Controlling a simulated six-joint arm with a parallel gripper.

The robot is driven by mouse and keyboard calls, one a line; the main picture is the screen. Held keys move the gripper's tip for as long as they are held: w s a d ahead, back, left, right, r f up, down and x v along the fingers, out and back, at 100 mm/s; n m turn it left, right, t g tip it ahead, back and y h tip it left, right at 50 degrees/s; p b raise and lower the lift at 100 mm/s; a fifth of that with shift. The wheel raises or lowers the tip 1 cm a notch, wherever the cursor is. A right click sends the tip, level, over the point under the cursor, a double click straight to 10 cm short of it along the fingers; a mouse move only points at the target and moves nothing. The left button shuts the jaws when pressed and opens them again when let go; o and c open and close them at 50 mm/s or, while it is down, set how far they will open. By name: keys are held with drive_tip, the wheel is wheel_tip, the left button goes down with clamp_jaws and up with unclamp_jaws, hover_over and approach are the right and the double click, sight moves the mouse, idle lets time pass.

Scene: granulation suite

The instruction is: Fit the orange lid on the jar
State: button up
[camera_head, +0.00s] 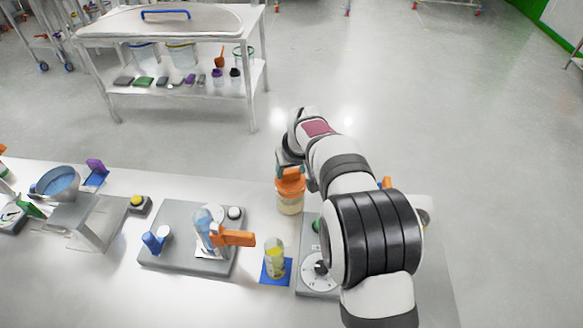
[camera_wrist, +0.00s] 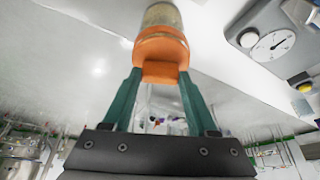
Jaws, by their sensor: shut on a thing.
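The jar (camera_head: 290,207) stands upright near the back edge of the bench, left of my arm, with pale beige contents. The orange lid (camera_head: 290,190) is at the jar's mouth, with its raised grip on top. In the wrist view, my gripper (camera_wrist: 160,73) has its two green fingers on either side of the grip of the orange lid (camera_wrist: 161,45), shut on it. The jar (camera_wrist: 162,16) shows beyond the lid in line with it. I cannot tell whether the lid is fully seated. In the head view, my gripper (camera_head: 288,168) is partly hidden by my wrist.
A beaker of yellow liquid (camera_head: 275,257) stands on a blue mat. A dial device (camera_head: 319,272) sits partly behind my arm. A bowl (camera_head: 57,182) is at the left.

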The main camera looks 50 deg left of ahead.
drive_tip(key=shift+f, duration=0.2)
drive_tip(key=o, duration=1.4)
drive_tip(key=v, duration=1.6)
